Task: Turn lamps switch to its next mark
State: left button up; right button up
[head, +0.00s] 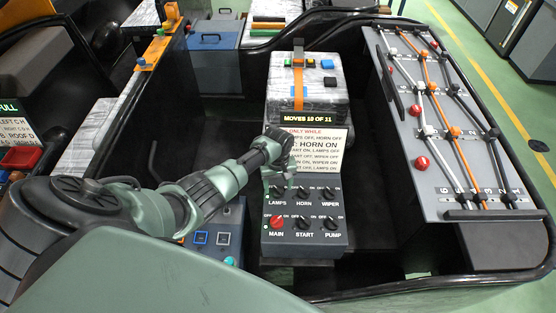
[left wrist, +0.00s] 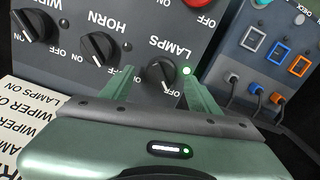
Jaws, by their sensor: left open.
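The lamps switch (head: 276,190) is a black knob at the upper left of the grey switch panel (head: 290,241). In the left wrist view the lamps switch (left wrist: 161,73) lies between the two fingertips, with a lit green light (left wrist: 187,70) beside it. My left gripper (head: 284,180) is over the knob and partly hides it in the head view. In the left wrist view my left gripper (left wrist: 161,84) is open, its fingers on either side of the knob. I cannot tell whether they touch it. The knob's exact setting is hard to read. My right gripper is not in view.
The horn switch (left wrist: 99,48) and wiper switch (left wrist: 35,25) sit close by in the same row. The red main switch (head: 277,222) is just below the lamps. A rules sign (head: 318,151) stands behind the panel under a "MOVES 10 OF 11" display (head: 310,117).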

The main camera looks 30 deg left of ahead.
aim_at(278, 189)
pick_arm(q)
notch_tip(278, 189, up, 6)
jog(key=shift+f, duration=0.1)
